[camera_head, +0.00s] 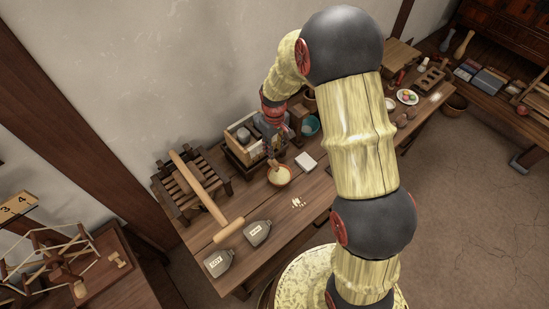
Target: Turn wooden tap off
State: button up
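My arm reaches up and over the long wooden table (315,205). My gripper (271,154) hangs from its end, pointing down beside a small wooden box-like stand (236,153). The gripper is small and dark here, so I cannot tell whether its fingers are open or shut. A pale bowl (280,176) sits on the table just below the gripper. I cannot make out the wooden tap clearly; it may be hidden by the gripper or be the small light-brown piece just above the bowl. I cannot tell whether the gripper touches anything.
A white block (306,161) and a teal bowl (310,125) are right of the gripper.

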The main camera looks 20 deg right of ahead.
aim_at(274, 160)
notch_tip(274, 160, down, 7)
jog(key=shift+r+b, duration=0.15)
jog(key=shift+b, duration=0.4)
jog(key=shift+c, duration=0.8)
grip_shut()
